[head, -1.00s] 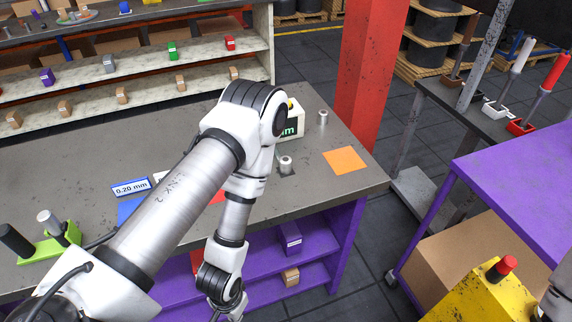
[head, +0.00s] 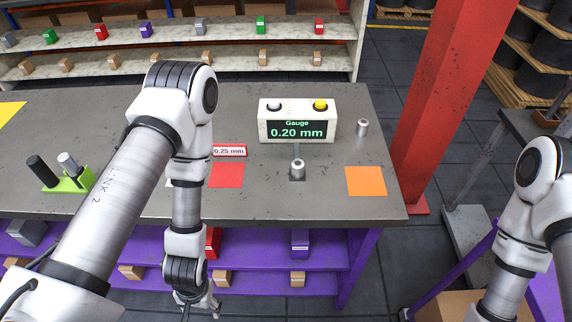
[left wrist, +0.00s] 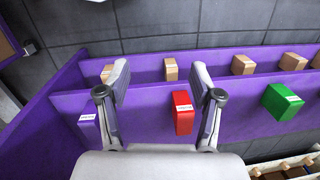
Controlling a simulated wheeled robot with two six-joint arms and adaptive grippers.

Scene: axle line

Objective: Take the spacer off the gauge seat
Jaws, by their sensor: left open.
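The spacer (head: 298,168) is a small metal ring on the dark gauge seat (head: 297,179), in front of the gauge box in the head view. My left gripper (head: 198,306) hangs low in front of the table edge, to the left of and below the spacer. In the left wrist view it is open and empty (left wrist: 160,95), facing the purple shelf. My right arm shows at the right edge, but its gripper is out of frame.
A second metal cylinder (head: 362,128) stands right of the gauge. An orange square (head: 366,181) and a red square (head: 226,175) lie on the grey table (head: 330,205), with a "0.25 mm" sign (head: 230,150). A green fixture (head: 68,180) stands at left. A red pillar (head: 440,100) rises at right.

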